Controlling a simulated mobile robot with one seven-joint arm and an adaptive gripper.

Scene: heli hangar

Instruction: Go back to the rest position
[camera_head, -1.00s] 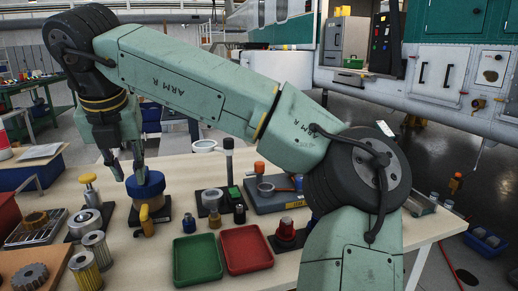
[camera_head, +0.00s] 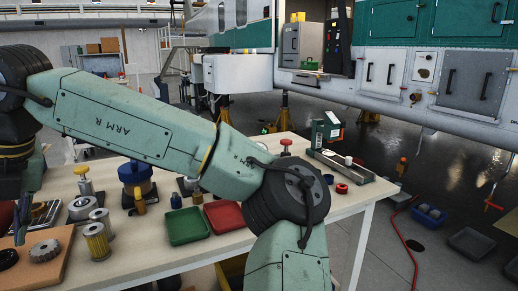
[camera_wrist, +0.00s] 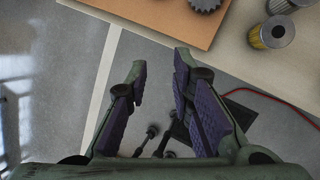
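My gripper (camera_wrist: 158,85) shows in the wrist view with its two purple-padded fingers apart and nothing between them. It hangs over the grey floor, just off the edge of the workbench (camera_wrist: 245,60). In the head view my gripper (camera_head: 20,222) is at the far left, partly cut by the picture edge, near the orange board (camera_head: 50,262). My green arm stretches across the head view and hides part of the bench top.
A red hose (camera_head: 402,240) lies on the floor at right.

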